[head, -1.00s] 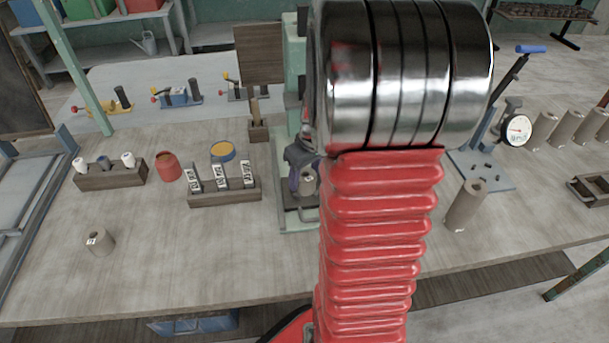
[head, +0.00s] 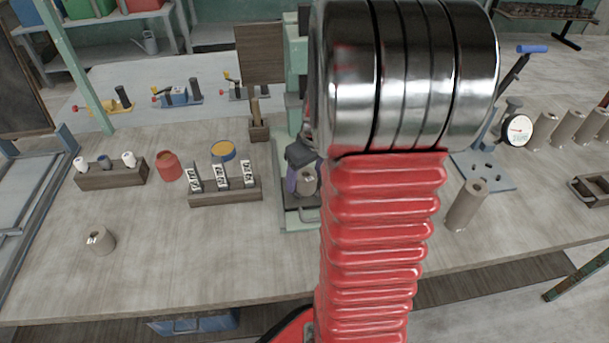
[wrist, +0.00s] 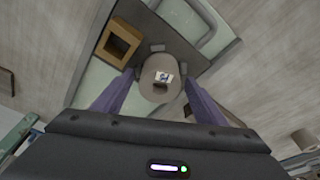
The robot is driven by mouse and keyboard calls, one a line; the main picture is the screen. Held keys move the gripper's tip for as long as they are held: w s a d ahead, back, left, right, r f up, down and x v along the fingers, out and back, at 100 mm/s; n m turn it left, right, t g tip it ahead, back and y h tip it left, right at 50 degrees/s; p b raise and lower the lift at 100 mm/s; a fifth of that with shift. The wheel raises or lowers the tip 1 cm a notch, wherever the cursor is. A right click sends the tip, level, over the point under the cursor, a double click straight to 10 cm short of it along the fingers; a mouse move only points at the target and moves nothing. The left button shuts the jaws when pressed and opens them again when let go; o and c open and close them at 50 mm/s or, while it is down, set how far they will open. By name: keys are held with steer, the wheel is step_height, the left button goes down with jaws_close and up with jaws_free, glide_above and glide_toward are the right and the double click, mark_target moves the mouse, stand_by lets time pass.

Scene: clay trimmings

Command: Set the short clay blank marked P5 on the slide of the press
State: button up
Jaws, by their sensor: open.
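A short clay blank (head: 306,181) with a small white label stands upright on the dark slide (head: 291,203) of the green press. In the wrist view the same blank (wrist: 158,92) shows from above; its label is too small to read surely. My gripper (wrist: 158,82) is open, its two purple fingers on either side of the blank. I cannot tell whether either finger touches it. In the head view my gripper (head: 297,165) is partly hidden by my red arm, which also hides part of the press.
Another short labelled blank (head: 100,241) stands at the left front. A taller clay cylinder (head: 466,206) stands right of my arm. A rack of labelled pieces (head: 225,194) is left of the press. A brown square box (wrist: 118,43) lies beside the fingers.

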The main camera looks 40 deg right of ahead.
mark_target(311, 179)
steer(key=v, duration=1.1)
steer(key=shift+r, duration=0.3)
steer(key=s+a+r+t, duration=0.1)
steer(key=s+a, duration=0.3)
steer(key=a, duration=0.9)
steer(key=s+a+r+n+t, duration=0.1)
steer(key=s+a+r+t, duration=0.1)
steer(key=a, duration=1.2)
steer(key=shift+s+r, duration=0.9)
steer(key=shift+s, duration=0.05)
